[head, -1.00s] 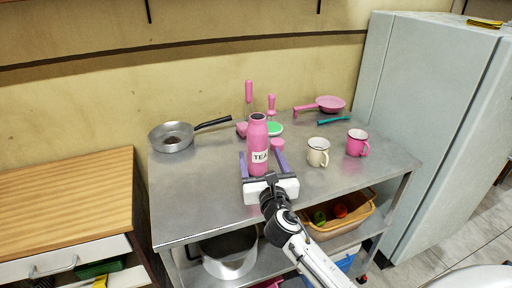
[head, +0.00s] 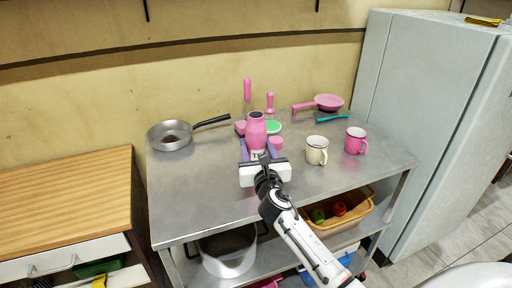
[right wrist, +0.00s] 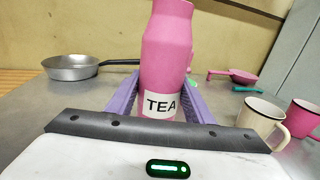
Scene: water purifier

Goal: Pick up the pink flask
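The pink flask (head: 256,131) stands upright on the metal table, with a white TEA label on its lower front. In the right wrist view the flask (right wrist: 168,55) rises in the middle, its top cut off. My right gripper (head: 257,146) is level with the flask's lower part. Its two purple fingers, also in the right wrist view (right wrist: 163,88), reach along both sides of the flask. They look open around it; whether either finger touches it is hard to tell. The gripper body hides the flask's base in the head view. My left gripper is not in view.
A cream mug (head: 317,150) and a pink mug (head: 355,141) stand to the right. A frying pan (head: 170,136) is at the left. Pink utensils and a green-topped item (head: 273,127) are close behind the flask. The table's front left (head: 195,205) is clear.

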